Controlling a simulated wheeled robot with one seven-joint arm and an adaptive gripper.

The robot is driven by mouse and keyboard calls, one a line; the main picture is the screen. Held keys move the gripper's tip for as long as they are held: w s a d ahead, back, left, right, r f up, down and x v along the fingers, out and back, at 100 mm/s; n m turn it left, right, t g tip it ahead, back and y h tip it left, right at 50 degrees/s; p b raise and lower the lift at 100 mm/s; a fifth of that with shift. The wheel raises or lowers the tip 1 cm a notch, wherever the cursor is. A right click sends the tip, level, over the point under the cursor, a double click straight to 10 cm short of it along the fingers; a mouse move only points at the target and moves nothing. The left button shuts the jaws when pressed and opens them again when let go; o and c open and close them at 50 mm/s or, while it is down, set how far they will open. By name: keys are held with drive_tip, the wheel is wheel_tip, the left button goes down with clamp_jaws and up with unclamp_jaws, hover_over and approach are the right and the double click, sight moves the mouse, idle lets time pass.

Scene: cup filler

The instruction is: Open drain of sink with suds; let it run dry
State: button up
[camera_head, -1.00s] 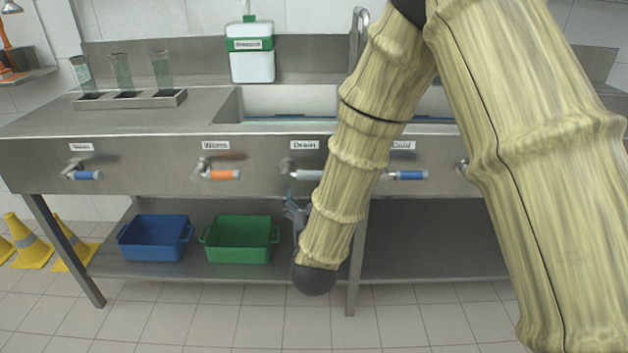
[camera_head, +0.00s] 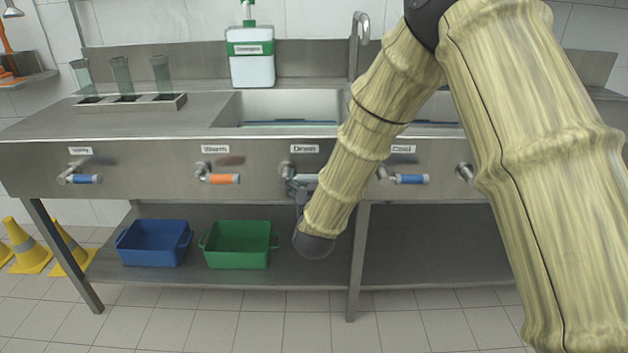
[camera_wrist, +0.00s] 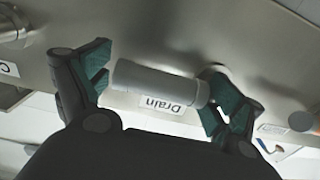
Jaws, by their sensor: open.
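The sink basin (camera_head: 290,103) is set in the steel counter, with a bluish band of liquid along its lower part; I cannot make out suds. Below it, the drain valve's grey handle (camera_head: 308,178) sticks out sideways under the "Drain" label (camera_head: 305,149). My gripper (camera_head: 298,188) is at this handle, partly hidden by my arm in the head view. In the wrist view, the grey handle (camera_wrist: 155,83) lies between the spread green-padded fingers of my gripper (camera_wrist: 162,78). The right finger is close to the handle's end; I cannot tell if it touches.
An orange-handled valve (camera_head: 222,179) is left of the drain and a blue-handled one (camera_head: 410,179) right. Another blue-handled valve (camera_head: 85,179) is far left. A blue bin (camera_head: 153,243) and a green bin (camera_head: 238,245) stand on the lower shelf. A soap dispenser (camera_head: 252,62) stands behind the basin.

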drive_tip(key=shift+c, duration=0.4)
drive_tip(key=c, duration=1.4)
